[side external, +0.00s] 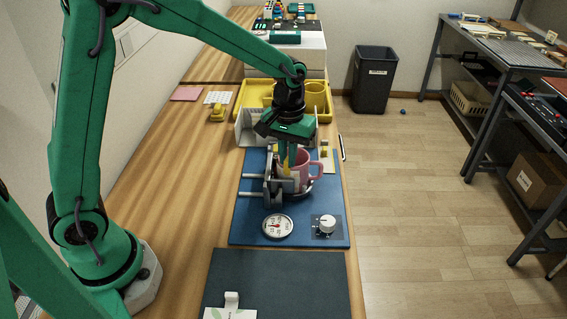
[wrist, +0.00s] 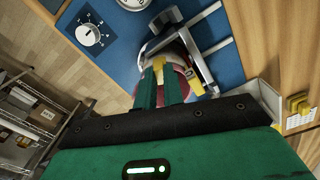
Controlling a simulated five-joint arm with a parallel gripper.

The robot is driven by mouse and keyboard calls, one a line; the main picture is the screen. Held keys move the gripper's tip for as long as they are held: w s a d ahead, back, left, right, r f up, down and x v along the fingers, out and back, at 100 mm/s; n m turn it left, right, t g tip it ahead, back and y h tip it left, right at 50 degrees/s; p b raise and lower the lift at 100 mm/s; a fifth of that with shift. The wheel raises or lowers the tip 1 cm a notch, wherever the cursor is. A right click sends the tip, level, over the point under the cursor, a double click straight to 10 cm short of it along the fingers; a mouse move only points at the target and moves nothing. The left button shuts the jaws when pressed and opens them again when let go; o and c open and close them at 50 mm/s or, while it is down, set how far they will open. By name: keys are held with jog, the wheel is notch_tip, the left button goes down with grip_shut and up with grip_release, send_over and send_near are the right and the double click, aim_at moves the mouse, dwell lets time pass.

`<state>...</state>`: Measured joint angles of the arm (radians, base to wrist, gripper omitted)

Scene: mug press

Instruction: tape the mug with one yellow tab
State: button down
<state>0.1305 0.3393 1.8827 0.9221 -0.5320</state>
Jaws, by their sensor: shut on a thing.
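The pink mug (side external: 308,162) stands in the metal press (side external: 272,188) on the blue mat (side external: 248,222), its handle toward the right. My gripper (side external: 290,165) points down at the mug's near-left side. In the wrist view, my green fingers (wrist: 162,88) are shut with a small yellow tab (wrist: 157,68) at their tips. The pink mug (wrist: 186,82) shows right behind them, partly hidden by the fingers and press (wrist: 196,52). I cannot tell whether the tab touches the mug.
A dial gauge (side external: 278,226) and a white knob (side external: 325,224) sit at the mat's front. A yellow tray (side external: 243,98) stands behind the press. A yellow dispenser-like item (side external: 217,113) is at the back left. A dark mat (side external: 285,280) lies in front. The wooden table at left is mostly clear.

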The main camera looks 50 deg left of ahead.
aim_at(287, 159)
jog(key=c, duration=1.4)
grip_release()
jog(key=shift+c, duration=0.2)
jog(key=shift+r, duration=0.1)
jog(key=shift+r, duration=3.8)
jog(key=shift+s, duration=0.1)
